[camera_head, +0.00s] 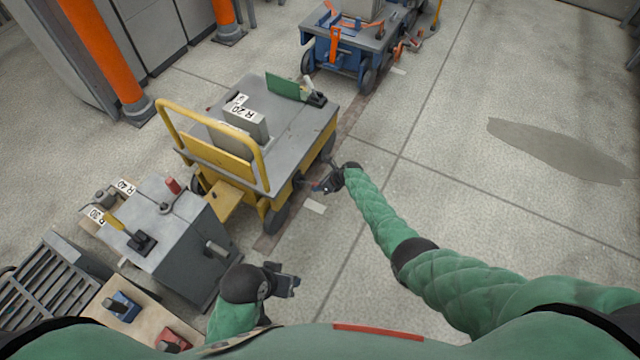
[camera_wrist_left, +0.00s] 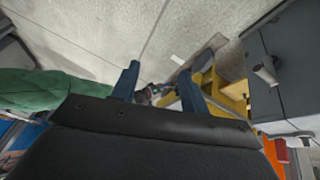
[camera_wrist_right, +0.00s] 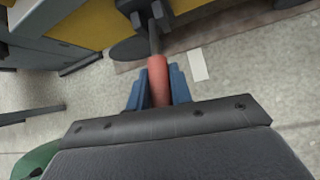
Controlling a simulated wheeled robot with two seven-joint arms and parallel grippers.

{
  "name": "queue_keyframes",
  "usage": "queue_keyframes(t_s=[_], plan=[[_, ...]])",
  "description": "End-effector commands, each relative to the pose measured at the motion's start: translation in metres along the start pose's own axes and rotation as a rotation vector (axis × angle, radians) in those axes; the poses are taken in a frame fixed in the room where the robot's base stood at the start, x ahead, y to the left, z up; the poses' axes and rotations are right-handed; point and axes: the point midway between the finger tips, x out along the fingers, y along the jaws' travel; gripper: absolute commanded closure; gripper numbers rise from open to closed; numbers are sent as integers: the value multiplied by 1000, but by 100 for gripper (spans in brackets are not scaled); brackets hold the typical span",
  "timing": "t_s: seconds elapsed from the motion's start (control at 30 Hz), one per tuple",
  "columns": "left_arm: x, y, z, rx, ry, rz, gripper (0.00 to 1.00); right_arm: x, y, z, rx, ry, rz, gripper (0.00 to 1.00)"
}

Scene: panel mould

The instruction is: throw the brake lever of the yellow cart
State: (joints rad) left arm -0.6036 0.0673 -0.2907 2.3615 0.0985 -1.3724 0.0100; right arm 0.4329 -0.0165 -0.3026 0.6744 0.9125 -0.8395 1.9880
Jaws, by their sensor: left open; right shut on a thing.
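The yellow cart (camera_head: 240,140) stands left of centre in the head view, with a grey top and a yellow push rail. Its brake lever (camera_wrist_right: 157,78) has a red grip on a dark rod, which runs to a dark bracket low on the cart's side. My right gripper (camera_head: 322,187) is beside the cart; in the right wrist view its blue fingers (camera_wrist_right: 158,88) are shut around the red grip. My left gripper (camera_head: 291,284) is open and empty near the grey cabinet; its two fingers (camera_wrist_left: 159,85) show apart in the left wrist view.
A grey cabinet (camera_head: 165,245) with a yellow-handled lever and a red knob stands at left. A blue cart (camera_head: 345,50) stands behind the yellow cart. An orange post (camera_head: 105,50) rises at far left. The floor (camera_head: 480,200) at right is clear.

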Motion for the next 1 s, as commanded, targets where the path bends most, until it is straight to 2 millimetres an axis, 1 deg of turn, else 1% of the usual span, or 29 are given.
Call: queue_keyframes(t_s=[0.03,0.1,0.3,0.5,0.73,1.0], plan=[[-11,-3,-2,-3,-13,-10,55,-2,4,4,2,12,2,100],[-21,-7,-2,-7,-33,-24,55,-4,3,6,3,29,-1,100],[-47,-19,1,-20,-87,-62,55,-5,5,10,8,78,-9,100],[-68,-28,3,-32,-132,-91,55,-6,5,13,12,121,-16,100],[-85,-35,5,-43,-166,-114,55,-6,6,15,16,155,-23,100],[-92,-38,7,-48,-183,-124,55,-6,5,16,18,172,-26,100]])
